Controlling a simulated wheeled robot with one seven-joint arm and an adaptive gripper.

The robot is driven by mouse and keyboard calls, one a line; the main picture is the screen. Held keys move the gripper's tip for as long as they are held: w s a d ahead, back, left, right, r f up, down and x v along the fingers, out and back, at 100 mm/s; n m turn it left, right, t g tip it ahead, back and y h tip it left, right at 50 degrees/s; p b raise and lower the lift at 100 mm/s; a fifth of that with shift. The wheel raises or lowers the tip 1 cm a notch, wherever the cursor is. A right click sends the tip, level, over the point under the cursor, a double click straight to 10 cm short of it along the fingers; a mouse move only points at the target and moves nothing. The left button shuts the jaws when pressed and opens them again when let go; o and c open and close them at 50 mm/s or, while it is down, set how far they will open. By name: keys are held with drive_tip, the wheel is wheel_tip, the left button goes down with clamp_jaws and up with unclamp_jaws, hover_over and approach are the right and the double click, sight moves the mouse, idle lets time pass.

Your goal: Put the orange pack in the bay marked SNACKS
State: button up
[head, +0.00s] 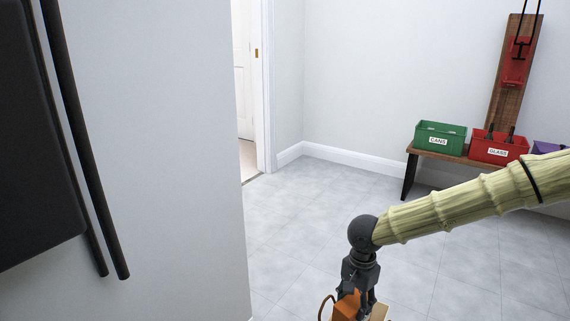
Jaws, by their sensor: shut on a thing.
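My gripper (359,293) is at the bottom of the head view, pointing down. It is shut on the orange pack (346,307), which shows as an orange block between and in front of the dark fingers. The frame's lower edge cuts off the pack's lower part and the fingertips. A thin brown loop shows at the pack's left, and a small pale beige patch at its right; I cannot tell what the patch belongs to. No bay marked SNACKS is in view.
A wooden bench (431,155) at the far right holds a green CANS crate (440,139), a red GLASS crate (497,148) with bottles, and a partly hidden purple crate (548,146). A white wall and dark-handled appliance (40,130) stand close at left. The tiled floor (300,215) is clear.

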drive_tip(key=n, duration=0.1)
drive_tip(key=r+n, duration=0.1)
drive_tip(key=n, duration=0.3)
drive_tip(key=shift+s+a+r, duration=0.15)
drive_tip(key=shift+s+r, duration=0.1)
drive_tip(key=shift+s, duration=0.15)
drive_tip(key=n, duration=0.1)
drive_tip(key=r+n, duration=0.1)
drive_tip(key=n, duration=0.1)
drive_tip(key=s+n, duration=0.1)
drive_tip(key=n, duration=0.1)
drive_tip(key=shift+a+r, duration=0.15)
drive_tip(key=shift+r, duration=0.1)
wheel_tip(320, 180, up, 4)
drive_tip(key=p, duration=0.6)
drive_tip(key=shift+r+p, duration=0.15)
drive_tip(key=shift+p, duration=0.2)
drive_tip(key=s+r+p, duration=0.3)
drive_tip(key=r+p, duration=1.5)
drive_tip(key=p, duration=1.1)
drive_tip(key=shift+p, duration=0.4)
drive_tip(key=shift+f, duration=0.1)
